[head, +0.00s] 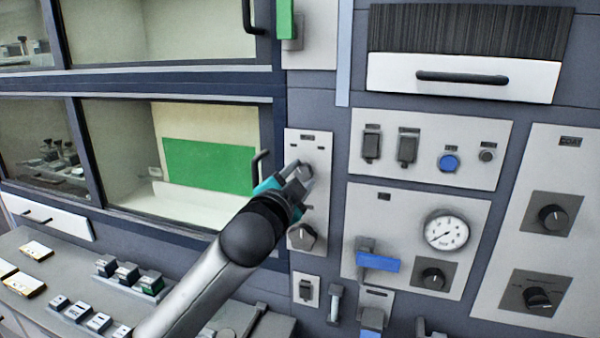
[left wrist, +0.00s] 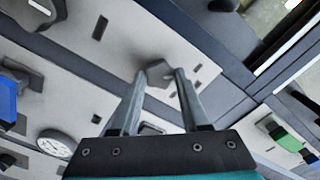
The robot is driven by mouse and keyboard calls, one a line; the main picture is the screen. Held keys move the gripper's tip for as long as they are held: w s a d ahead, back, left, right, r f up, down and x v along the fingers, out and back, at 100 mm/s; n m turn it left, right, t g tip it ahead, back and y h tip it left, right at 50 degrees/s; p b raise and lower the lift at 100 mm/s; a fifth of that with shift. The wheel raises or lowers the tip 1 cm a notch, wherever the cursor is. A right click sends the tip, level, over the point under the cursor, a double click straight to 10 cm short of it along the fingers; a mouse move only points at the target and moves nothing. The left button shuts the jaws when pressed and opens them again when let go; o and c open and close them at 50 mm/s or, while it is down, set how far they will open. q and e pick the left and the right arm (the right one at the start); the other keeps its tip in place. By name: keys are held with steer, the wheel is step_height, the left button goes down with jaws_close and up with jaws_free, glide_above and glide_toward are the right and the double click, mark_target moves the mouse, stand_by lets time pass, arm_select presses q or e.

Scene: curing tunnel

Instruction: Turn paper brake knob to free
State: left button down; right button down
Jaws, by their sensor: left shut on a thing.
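A narrow upright light panel (head: 318,160) in the head view carries two grey knobs, one above the other. My left gripper (head: 302,175) is at the upper knob and hides much of it. In the left wrist view, the fingertips of this gripper (left wrist: 160,74) sit on either side of a grey faceted knob (left wrist: 158,71), shut on it. The lower knob (head: 301,236) stands free below the gripper. The labels are too small to read, so I cannot tell which knob is the paper brake or its setting. My right gripper is in neither view.
A glass-fronted cabinet with a green sheet (head: 209,167) and a black door handle (head: 261,165) lies close left of the gripper. To the right are a round gauge (head: 446,231), a blue lever (head: 377,262) and a blue button (head: 449,161).

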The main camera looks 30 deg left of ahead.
arm_select(q)
steer(key=shift+n, duration=0.7)
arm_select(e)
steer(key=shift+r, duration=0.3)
arm_select(q)
steer(key=shift+c, duration=2)
jaws_free()
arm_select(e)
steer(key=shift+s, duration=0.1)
